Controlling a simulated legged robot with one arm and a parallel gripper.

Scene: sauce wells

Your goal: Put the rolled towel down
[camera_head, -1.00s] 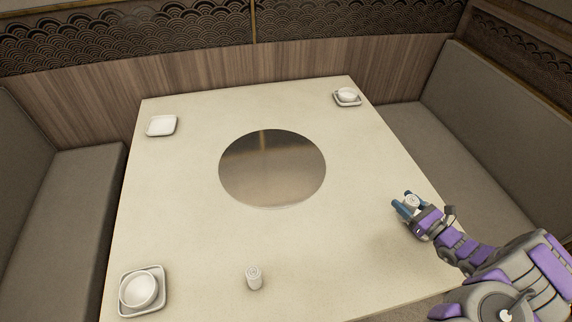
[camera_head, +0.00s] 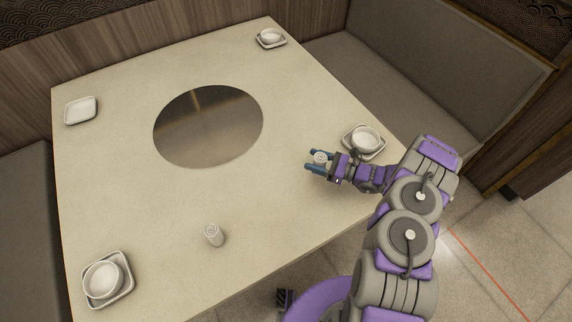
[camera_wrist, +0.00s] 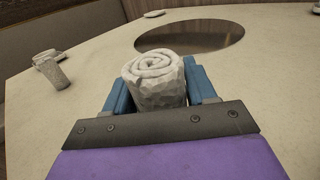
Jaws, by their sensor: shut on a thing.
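A white rolled towel (camera_wrist: 156,82) stands upright between the two blue fingers of my gripper (camera_wrist: 158,92) in the wrist view, its spiral end facing up. In the head view my gripper (camera_head: 318,162) is shut on this towel (camera_head: 320,157) over the right part of the pale table (camera_head: 270,205). I cannot tell whether the towel's base touches the table. A second white rolled towel (camera_head: 214,235) stands upright alone near the front edge of the table.
A bowl on a square plate (camera_head: 364,140) is close to the right of my gripper. Others stand at the front left (camera_head: 106,281) and back right (camera_head: 270,38). An empty plate (camera_head: 81,110) is at the back left. A round dark panel (camera_head: 208,126) fills the middle.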

